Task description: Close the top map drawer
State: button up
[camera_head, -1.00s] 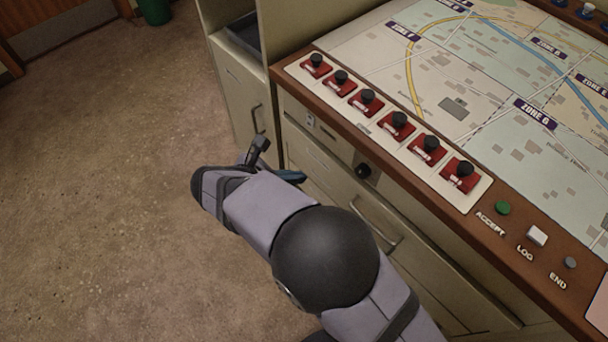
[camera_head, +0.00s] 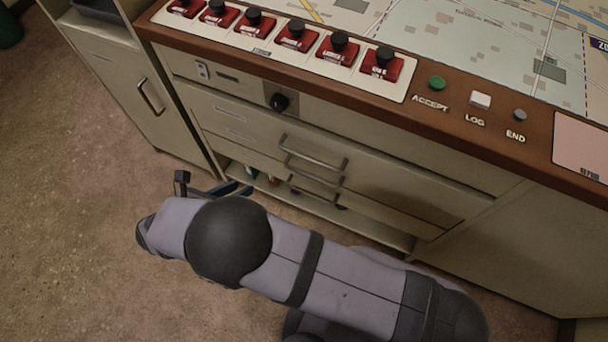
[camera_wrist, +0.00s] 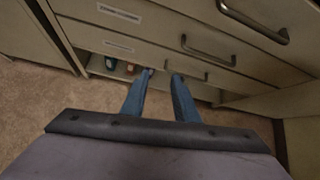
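The top map drawer (camera_head: 235,113) is a wide cream front below the knob panel, with a bar handle (camera_head: 312,156). In the wrist view its handle (camera_wrist: 253,28) is at the upper right. I cannot tell for sure how far the drawer stands out. A second drawer front with its own handle (camera_wrist: 208,52) is below it. My gripper (camera_head: 242,187) is low in front of the cabinet, mostly hidden behind my arm in the head view. In the wrist view my gripper (camera_wrist: 158,75) has its two blue fingers apart with nothing between them, below the drawer handles.
An open bottom shelf (camera_head: 360,226) holds several small items. A black knob (camera_head: 279,102) sticks out above the drawers. The wooden console edge (camera_head: 330,95) overhangs. A side cabinet (camera_head: 125,85) stands at the left. Floor (camera_head: 60,190) is clear at the left.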

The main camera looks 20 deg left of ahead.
jog(key=w+d+f+n+t+h+b, duration=0.25)
jog(key=d+f+b, duration=0.35)
jog(key=f, duration=0.4)
jog(key=d+r+n+t+h+p, duration=0.1)
jog(key=d+r+n+t+h, duration=0.1)
jog(key=r, duration=0.5)
jog(key=w+d+r+n+t+h, duration=0.1)
jog(key=d+r+n+t+h, duration=0.1)
jog(key=r+n+t, duration=0.2)
notch_tip(320, 180, up, 4)
jog(key=n, duration=0.2)
jog(key=shift+w+d+f+n+p, duration=0.2)
jog(key=shift+w+d+n+p, duration=0.05)
jog(key=shift+d+n+p, duration=0.15)
jog(key=shift+w+t, duration=0.1)
jog(key=shift+t, duration=0.15)
jog(key=x, duration=0.7)
jog(key=shift+w, duration=0.1)
